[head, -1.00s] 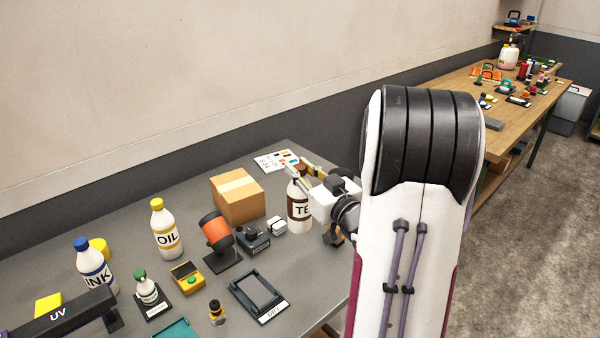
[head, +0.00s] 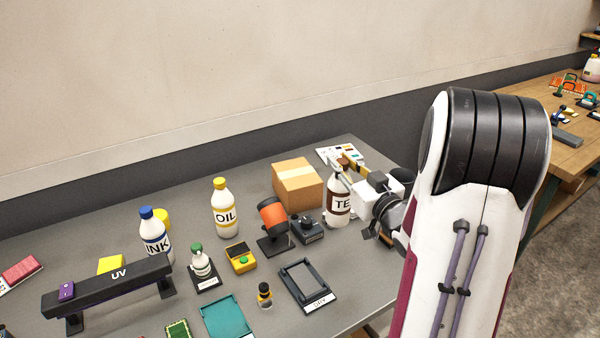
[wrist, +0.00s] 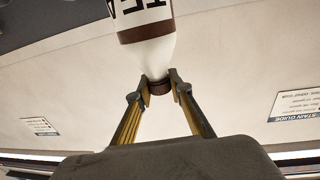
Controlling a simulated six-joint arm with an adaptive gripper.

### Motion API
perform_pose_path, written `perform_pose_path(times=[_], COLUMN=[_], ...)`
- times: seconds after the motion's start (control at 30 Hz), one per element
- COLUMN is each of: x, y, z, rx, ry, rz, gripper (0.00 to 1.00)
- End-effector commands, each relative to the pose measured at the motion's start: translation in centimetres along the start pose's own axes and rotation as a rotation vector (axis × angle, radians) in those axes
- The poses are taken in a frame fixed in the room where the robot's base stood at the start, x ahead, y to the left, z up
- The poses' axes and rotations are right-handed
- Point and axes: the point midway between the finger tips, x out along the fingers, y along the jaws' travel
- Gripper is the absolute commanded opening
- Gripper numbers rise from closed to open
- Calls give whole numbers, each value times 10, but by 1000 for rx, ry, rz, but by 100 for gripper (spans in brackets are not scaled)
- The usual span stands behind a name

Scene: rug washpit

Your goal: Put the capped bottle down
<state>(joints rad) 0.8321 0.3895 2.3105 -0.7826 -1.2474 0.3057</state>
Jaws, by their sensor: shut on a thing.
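A cardboard box (head: 298,190) stands behind and left of the bottle. A dark device (head: 307,232) and an orange roller on a stand (head: 272,217) are close on its left. A framed dark tray (head: 300,283) lies in front. Bare table shows at the front right.

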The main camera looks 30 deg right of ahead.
Motion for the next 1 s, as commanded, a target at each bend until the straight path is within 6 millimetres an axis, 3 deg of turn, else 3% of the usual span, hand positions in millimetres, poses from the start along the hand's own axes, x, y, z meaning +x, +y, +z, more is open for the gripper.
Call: perform_pose_path(times=[0.4, 1.0], x=[90, 199], y=[-31, -48], z=[-24, -72], rx=[-2, -2], ry=[6, 7], rz=[-88, -81], gripper=[0, 0])
